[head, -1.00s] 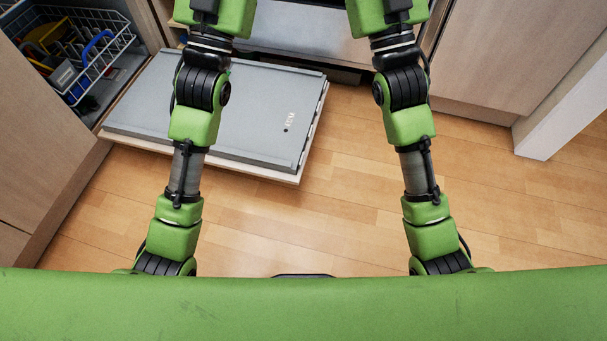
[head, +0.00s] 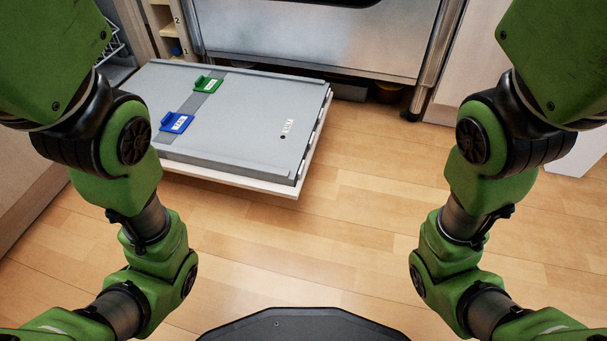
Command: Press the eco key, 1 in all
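No key that I can read as eco shows in the head view. The steel front of the range cooker (head: 310,42) fills the top middle, cut off by the upper edge, so its upper part is out of view. My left arm (head: 130,170) and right arm (head: 490,180) rise along the two sides and leave the picture at the top corners. Both grippers are out of view.
A lowered door with a grey inner face (head: 245,125) lies open at left, carrying a blue clip (head: 176,122), a green clip (head: 207,84) and a small pale label (head: 287,127). The wooden floor (head: 340,225) is clear in the middle and right.

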